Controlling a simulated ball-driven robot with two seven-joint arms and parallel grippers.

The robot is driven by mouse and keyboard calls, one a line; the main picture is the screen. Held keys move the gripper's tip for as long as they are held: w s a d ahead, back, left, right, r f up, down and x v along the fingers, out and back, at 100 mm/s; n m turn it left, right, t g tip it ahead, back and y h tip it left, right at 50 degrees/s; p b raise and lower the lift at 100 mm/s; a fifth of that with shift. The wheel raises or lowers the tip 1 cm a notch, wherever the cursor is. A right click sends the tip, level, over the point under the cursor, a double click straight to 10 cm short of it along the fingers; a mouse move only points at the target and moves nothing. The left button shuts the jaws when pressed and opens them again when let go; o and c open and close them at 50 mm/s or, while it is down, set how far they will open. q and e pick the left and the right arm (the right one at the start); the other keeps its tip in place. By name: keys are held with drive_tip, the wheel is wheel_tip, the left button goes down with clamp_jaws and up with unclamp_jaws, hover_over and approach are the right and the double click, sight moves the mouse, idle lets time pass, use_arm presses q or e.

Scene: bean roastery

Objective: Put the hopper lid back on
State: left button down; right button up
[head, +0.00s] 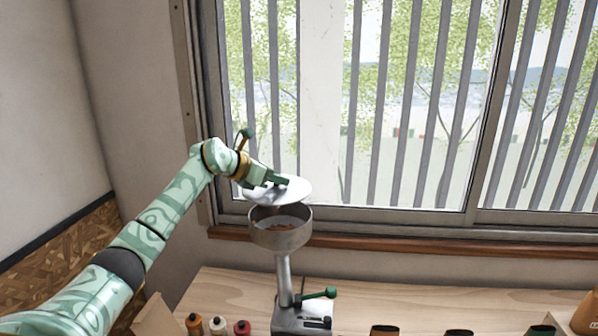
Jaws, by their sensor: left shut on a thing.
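The hopper lid (293,190) is a flat pale grey disc. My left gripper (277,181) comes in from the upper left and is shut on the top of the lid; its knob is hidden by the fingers. The lid is a little above the hopper (281,234), a grey metal bowl with brown beans inside, and looks slightly tilted. The hopper's open mouth shows below the lid's front edge. The hopper stands on a thin neck above the grinder base (300,320), which has a green-knobbed handle. My right gripper is not in view.
The wooden counter (235,290) runs under a barred window (400,110) with a wooden sill. Small bottles (218,325) stand left of the grinder. A brown paper bag (153,314) is at the lower left. Several dark-topped items line the front right.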

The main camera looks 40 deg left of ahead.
use_arm(q)
drive_tip(key=shift+b+x, duration=0.35)
drive_tip(key=shift+x, duration=0.5)
drive_tip(key=f+b, duration=0.1)
drive_tip(key=f, duration=0.1)
drive_tip(key=f+b, duration=0.4)
drive_tip(key=shift+s+a, duration=0.1)
drive_tip(key=shift+s, duration=0.15)
drive_tip(key=shift+r, duration=0.1)
drive_tip(key=shift+f, duration=0.45)
drive_tip(key=c, duration=1.1)
unclamp_jaws()
